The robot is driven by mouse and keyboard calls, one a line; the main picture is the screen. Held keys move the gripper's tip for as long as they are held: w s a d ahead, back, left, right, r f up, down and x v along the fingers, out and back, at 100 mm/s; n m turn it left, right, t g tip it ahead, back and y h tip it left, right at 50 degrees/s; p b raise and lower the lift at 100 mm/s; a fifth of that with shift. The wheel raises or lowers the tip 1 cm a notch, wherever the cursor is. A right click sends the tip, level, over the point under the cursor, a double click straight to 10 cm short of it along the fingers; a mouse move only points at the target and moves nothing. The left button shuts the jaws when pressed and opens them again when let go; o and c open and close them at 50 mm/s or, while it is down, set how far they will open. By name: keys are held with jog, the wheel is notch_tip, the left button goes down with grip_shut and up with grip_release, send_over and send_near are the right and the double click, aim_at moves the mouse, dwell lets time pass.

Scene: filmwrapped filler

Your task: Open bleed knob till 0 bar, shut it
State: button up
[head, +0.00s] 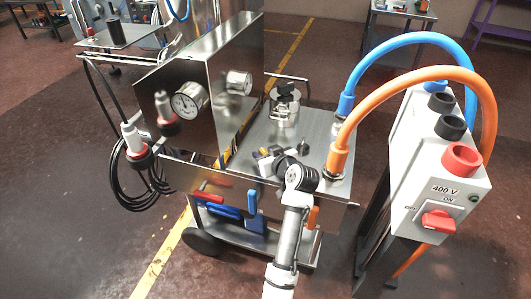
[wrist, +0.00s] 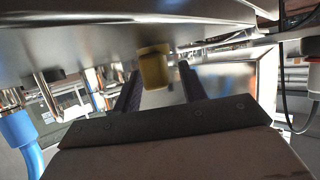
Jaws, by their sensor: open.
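A steel-cased machine carries a round white pressure gauge (head: 187,100) on its front face; its reading is too small to make out. My gripper (head: 262,160) is over the machine's lower steel deck, beside the tall housing. In the wrist view my gripper (wrist: 158,85) is open, its two dark fingers apart.
A small dark knob (head: 303,147) and a black-topped fitting (head: 286,98) stand on the deck near my gripper.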

jog(key=shift+w, duration=0.15)
jog(key=shift+c, duration=0.4)
grip_shut()
